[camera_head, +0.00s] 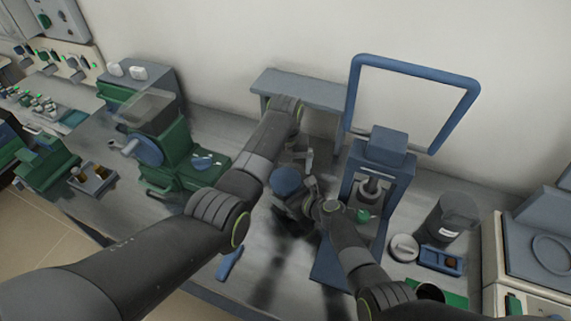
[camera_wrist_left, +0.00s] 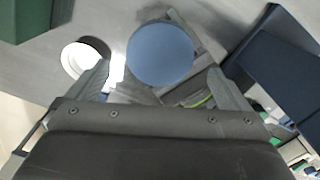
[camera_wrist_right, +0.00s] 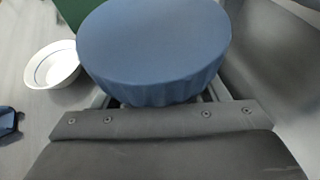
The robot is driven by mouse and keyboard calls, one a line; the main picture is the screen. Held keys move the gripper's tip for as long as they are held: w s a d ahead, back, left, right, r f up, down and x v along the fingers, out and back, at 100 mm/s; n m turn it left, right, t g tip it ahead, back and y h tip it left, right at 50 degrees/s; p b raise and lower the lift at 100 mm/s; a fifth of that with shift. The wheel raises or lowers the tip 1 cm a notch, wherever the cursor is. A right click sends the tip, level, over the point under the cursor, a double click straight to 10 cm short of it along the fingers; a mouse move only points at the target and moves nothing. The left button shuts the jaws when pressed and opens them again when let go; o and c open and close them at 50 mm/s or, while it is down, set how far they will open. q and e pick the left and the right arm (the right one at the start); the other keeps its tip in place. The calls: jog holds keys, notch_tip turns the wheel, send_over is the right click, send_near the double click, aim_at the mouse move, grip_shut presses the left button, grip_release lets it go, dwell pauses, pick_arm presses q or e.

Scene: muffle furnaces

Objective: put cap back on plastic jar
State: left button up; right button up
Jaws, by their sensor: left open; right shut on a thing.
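A blue round cap (camera_head: 286,180) with a ribbed side sits in the middle of the head view. It also shows in the left wrist view (camera_wrist_left: 160,55) and fills the top of the right wrist view (camera_wrist_right: 154,48). My left gripper (camera_head: 298,164) is open, its fingers apart on either side of the cap in its wrist view. My right gripper (camera_head: 306,198) is shut, its fingers running beneath the cap. What it grips appears to be the plastic jar, its body almost wholly hidden under the cap. How well the cap is seated cannot be seen.
A blue press (camera_head: 385,150) stands close to the right of my grippers, and a green machine (camera_head: 170,150) to the left. A white dish (camera_wrist_right: 52,64) lies near the cap. A dark beaker (camera_head: 450,215) stands at the right. A blue tool (camera_head: 230,262) lies near the front edge.

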pick_arm(q)
jog(key=n, duration=0.5)
jog(key=shift+r+n, duration=0.2)
jog(key=shift+n, duration=0.2)
jog(key=n, duration=0.6)
jog(key=shift+w+a+r, duration=0.1)
jog(key=shift+r, duration=0.1)
jog(key=n, duration=0.4)
jog(key=shift+r+n, duration=0.15)
jog(key=shift+n, duration=0.15)
jog(key=n, duration=0.6)
jog(key=shift+w+a+r, duration=0.1)
jog(key=shift+a+r, duration=0.05)
jog(key=shift+r, duration=0.05)
jog(key=n, duration=0.6)
jog(key=shift+r, duration=0.2)
jog(key=n, duration=0.4)
jog(key=shift+r+n, duration=0.15)
jog(key=shift+n, duration=0.25)
jog(key=n, duration=0.6)
jog(key=shift+r, duration=0.2)
jog(key=n, duration=0.5)
jog(key=shift+s+d+r+n, duration=0.2)
jog(key=shift+d+n, duration=0.05)
jog(key=shift+n, duration=0.15)
